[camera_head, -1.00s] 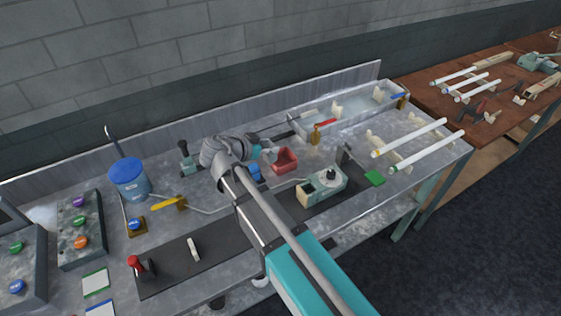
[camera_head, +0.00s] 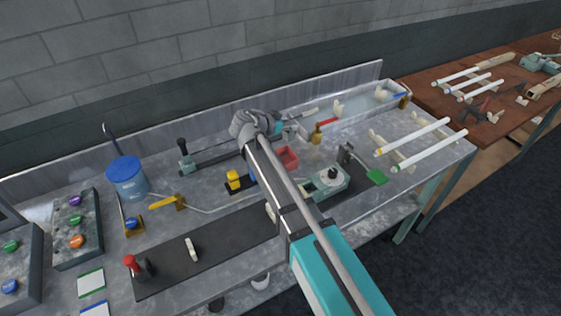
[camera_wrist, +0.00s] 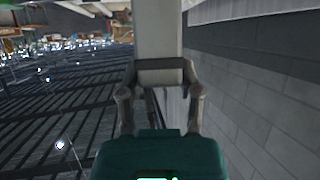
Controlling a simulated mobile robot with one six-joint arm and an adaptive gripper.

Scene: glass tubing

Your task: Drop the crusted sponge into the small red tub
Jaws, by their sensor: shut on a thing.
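The small red tub (camera_head: 289,155) stands on the grey metal bench, partly hidden behind my arm in the head view. My gripper (camera_head: 297,134) is above the bench, just behind and slightly right of the tub in the picture. In the wrist view my gripper (camera_wrist: 162,75) is shut on a pale grey block (camera_wrist: 160,32) that sticks out past the fingertips. It seems to be the crusted sponge, but its crust cannot be made out. In the head view the held thing is too small to tell clearly. No other sponge shows.
A blue bucket (camera_head: 127,178) stands at left.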

